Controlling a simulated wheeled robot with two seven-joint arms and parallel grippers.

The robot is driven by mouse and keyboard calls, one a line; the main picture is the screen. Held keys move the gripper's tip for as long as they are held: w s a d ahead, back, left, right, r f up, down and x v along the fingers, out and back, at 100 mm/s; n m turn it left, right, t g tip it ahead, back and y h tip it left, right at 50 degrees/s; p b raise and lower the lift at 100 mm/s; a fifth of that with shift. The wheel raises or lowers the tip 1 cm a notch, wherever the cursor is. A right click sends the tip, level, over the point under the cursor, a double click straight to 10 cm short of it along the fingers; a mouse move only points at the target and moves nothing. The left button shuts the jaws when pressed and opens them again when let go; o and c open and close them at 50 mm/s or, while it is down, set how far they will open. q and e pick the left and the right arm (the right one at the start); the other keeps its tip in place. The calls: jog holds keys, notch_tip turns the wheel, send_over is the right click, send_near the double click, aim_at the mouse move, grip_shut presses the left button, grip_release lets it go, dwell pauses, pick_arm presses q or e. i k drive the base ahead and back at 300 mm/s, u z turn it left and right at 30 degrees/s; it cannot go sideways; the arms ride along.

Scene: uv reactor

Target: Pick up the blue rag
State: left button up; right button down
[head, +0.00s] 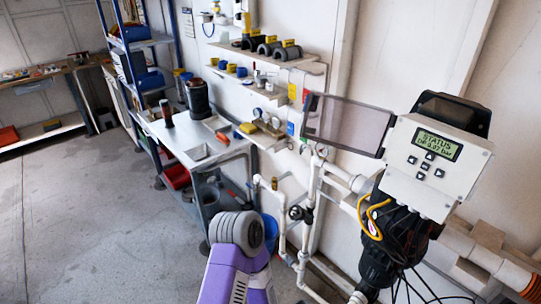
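I cannot make out a blue rag for certain in the head view. A blue object (270,228), possibly a bucket, stands on the floor under the bench, partly hidden behind my purple arm link. Small blue items also show on the wall shelves, too small to tell as cloth. Neither of my grippers is in view; only a purple arm link with a grey rounded joint shows at the bottom centre.
A metal workbench (178,137) with a dark canister (198,97) stands left of centre, below wall shelves (262,53). A status controller box (424,165), clear panel (345,124), cables and white pipes (310,192) crowd the right. The left floor (70,220) is clear.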

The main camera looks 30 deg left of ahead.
aim_at(236, 134)
jog(key=k, duration=1.65)
jog(key=u, duration=1.5)
jog(key=i, duration=3.75)
jog(key=z, duration=0.6)
